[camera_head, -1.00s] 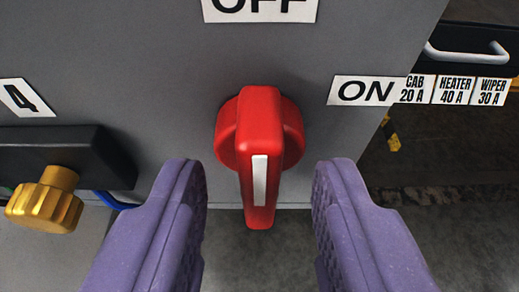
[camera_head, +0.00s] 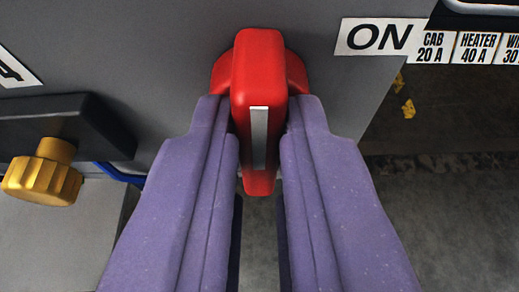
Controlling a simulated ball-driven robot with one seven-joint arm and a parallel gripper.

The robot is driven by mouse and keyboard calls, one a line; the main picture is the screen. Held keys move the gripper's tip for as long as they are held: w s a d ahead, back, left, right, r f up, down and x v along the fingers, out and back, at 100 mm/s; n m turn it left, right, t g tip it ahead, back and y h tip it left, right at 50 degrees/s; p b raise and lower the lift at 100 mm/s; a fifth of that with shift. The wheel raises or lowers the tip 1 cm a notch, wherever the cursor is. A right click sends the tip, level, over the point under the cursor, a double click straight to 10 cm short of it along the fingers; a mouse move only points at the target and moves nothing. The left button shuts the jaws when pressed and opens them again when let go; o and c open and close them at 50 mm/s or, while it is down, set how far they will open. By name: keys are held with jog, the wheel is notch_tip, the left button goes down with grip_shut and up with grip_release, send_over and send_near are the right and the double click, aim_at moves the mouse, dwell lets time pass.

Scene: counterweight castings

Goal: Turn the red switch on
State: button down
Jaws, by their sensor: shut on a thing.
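The red switch (camera_head: 259,82) is a rotary knob on a grey panel, in the upper middle of the view. Its handle stands upright in the picture, with a white stripe on its front face. My gripper (camera_head: 259,135) has its two purple fingers shut on the handle, one on each side. The fingers hide part of the knob's round base. A white ON label (camera_head: 378,37) sits on the panel to the upper right of the switch. The OFF label is out of view now.
A gold knurled knob (camera_head: 43,178) on a black block (camera_head: 62,130) is at the left, with a blue cable beside it. Small labels CAB, HEATER and WIPER (camera_head: 478,47) are at the upper right. Dark floor lies beyond the panel's right edge.

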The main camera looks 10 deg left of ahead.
jog(key=shift+d+f+m+t+y+p, duration=0.35)
jog(key=shift+m+y, duration=0.8)
jog(key=shift+m, duration=1)
jog(key=shift+d+f+m+t+y+p, duration=0.2)
jog(key=shift+m+t+y+p, duration=0.65)
jog(key=shift+m, duration=1.35)
jog(key=shift+d+f+m+t+y+b, duration=0.1)
jog(key=shift+d+f+m+t+y, duration=0.2)
jog(key=shift+m+y, duration=1.5)
jog(key=shift+m+h, duration=0.4)
jog(key=shift+m, duration=0.05)
jog(key=shift+a, duration=0.1)
jog(key=c, duration=1.1)
grip_release()
